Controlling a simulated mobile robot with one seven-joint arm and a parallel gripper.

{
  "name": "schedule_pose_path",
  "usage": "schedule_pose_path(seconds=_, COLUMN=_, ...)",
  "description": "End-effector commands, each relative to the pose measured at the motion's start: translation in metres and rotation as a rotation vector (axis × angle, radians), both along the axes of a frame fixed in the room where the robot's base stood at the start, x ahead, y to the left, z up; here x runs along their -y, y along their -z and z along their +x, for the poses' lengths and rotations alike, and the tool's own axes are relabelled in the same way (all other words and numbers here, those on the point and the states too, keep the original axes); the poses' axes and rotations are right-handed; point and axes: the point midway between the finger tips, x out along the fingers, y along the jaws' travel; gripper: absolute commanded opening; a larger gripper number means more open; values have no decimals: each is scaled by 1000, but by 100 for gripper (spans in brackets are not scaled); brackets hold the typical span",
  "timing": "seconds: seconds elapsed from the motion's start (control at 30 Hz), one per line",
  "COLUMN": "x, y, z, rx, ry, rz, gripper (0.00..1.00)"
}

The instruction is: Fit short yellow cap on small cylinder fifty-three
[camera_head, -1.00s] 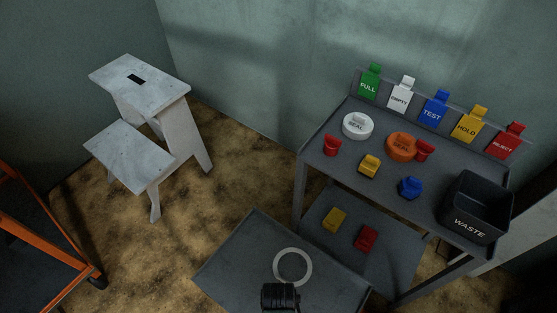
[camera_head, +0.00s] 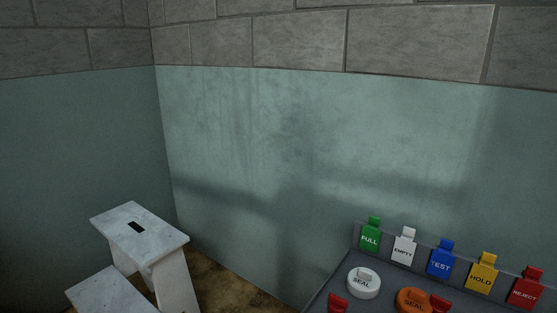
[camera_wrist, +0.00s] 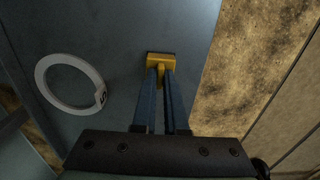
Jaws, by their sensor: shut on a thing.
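My gripper (camera_wrist: 161,80) shows in the wrist view, its two blue fingers closed on a small yellow piece (camera_wrist: 161,58). The piece has a wide flat end beyond the fingertips and a narrower part between them; it looks like the short yellow cap. It is over a dark grey surface (camera_wrist: 120,30), near that surface's right edge; its height above it is unclear. No cylinder shows in either current view, so small cylinder fifty-three is out of sight. My gripper is not in the head view.
A white ring (camera_wrist: 41,82) lies on the grey surface, left of my gripper. Brown floor (camera_wrist: 240,70) is to the right. The head view has a rack of coloured tags (camera_head: 440,260), a white SEAL disc (camera_head: 364,285), an orange SEAL disc (camera_head: 412,300) and a grey step stool (camera_head: 150,230).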

Motion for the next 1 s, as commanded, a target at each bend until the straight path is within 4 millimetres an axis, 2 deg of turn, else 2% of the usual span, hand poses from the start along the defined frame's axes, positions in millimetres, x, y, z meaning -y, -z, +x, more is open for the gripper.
schedule_pose_path(seconds=0.27, x=0, y=-2, z=0, rx=0, ry=0, rz=0, gripper=0)
schedule_pose_path(seconds=1.0, x=0, y=-36, z=0, rx=0, ry=0, rz=0, gripper=0)
